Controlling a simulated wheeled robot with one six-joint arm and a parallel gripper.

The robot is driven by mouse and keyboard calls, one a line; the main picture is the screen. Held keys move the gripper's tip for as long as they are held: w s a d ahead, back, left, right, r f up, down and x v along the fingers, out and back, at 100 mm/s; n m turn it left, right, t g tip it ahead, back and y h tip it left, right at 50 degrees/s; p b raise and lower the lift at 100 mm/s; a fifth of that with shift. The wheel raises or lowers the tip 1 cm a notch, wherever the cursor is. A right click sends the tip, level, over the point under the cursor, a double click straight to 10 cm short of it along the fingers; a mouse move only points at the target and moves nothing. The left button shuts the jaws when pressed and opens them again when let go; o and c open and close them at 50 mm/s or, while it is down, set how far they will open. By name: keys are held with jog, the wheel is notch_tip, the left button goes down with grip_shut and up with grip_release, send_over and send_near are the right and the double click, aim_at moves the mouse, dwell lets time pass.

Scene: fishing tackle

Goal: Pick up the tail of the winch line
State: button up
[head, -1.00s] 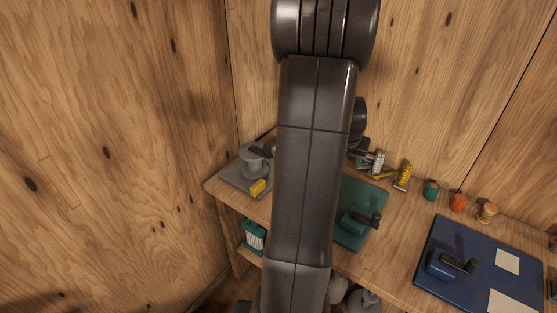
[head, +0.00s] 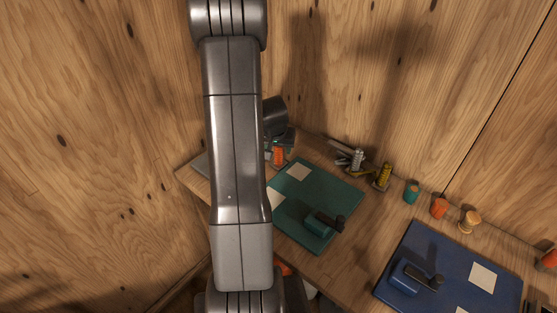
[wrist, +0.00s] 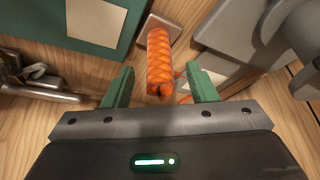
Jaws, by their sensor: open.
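The tail of the winch line is a thick orange braided piece (wrist: 159,62), upright in the wrist picture, with its near end between my fingers. It also shows in the head view as a small orange patch (head: 278,156) just below my wrist. My gripper (wrist: 161,84) is open, with one green finger on each side of the orange piece and visible gaps at both sides. A grey winch (wrist: 283,40) on a grey plate fills the upper right of the wrist view. In the head view my arm hides most of it.
A green mat (head: 335,195) with a small clamp-like device (head: 321,222) lies right of my arm. Metal tools (wrist: 35,80) lie left of my gripper. A blue mat (head: 410,245) and several spools (head: 439,208) are farther right. Wooden walls close off the back and left.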

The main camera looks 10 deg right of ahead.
aim_at(279, 154)
jog(key=shift+x, duration=2.2)
jog(key=shift+s+a, duration=0.15)
jog(key=shift+s, duration=0.05)
jog(key=c, duration=1.1)
